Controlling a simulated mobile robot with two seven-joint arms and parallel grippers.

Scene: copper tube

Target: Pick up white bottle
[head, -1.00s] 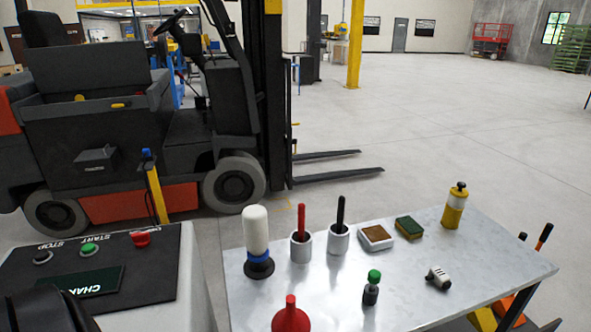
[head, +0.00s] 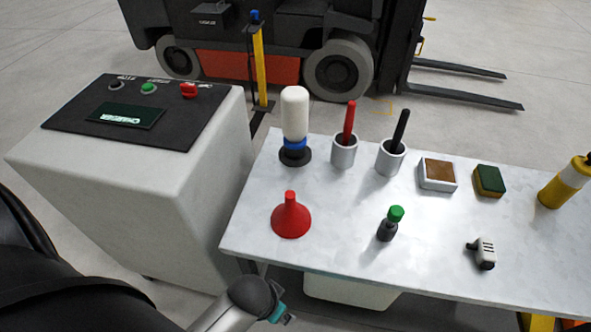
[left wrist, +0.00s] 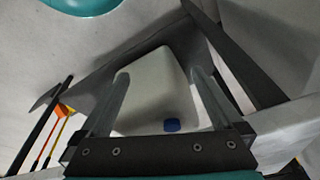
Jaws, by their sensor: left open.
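A white bottle (head: 295,114) with a blue collar and black base stands upright at the table's back left in the head view. A white container (head: 350,291) sits low below the table's front edge, partly hidden by the tabletop. In the left wrist view, a white container (left wrist: 155,80) with a blue cap (left wrist: 172,125) shows between and beyond my fingers. My left gripper (left wrist: 160,73) is open and empty. In the head view, my left forearm ends at the bottom edge, in front of the table, with its fingers out of sight. My right gripper is not seen.
The grey table (head: 330,235) holds a red funnel (head: 291,219), two cups with handled tools (head: 343,150), a green-capped bottle (head: 389,225) and a sponge (head: 489,181). A charger cabinet (head: 130,180) stands left. A forklift (head: 260,60) is behind. Table legs show in the wrist view.

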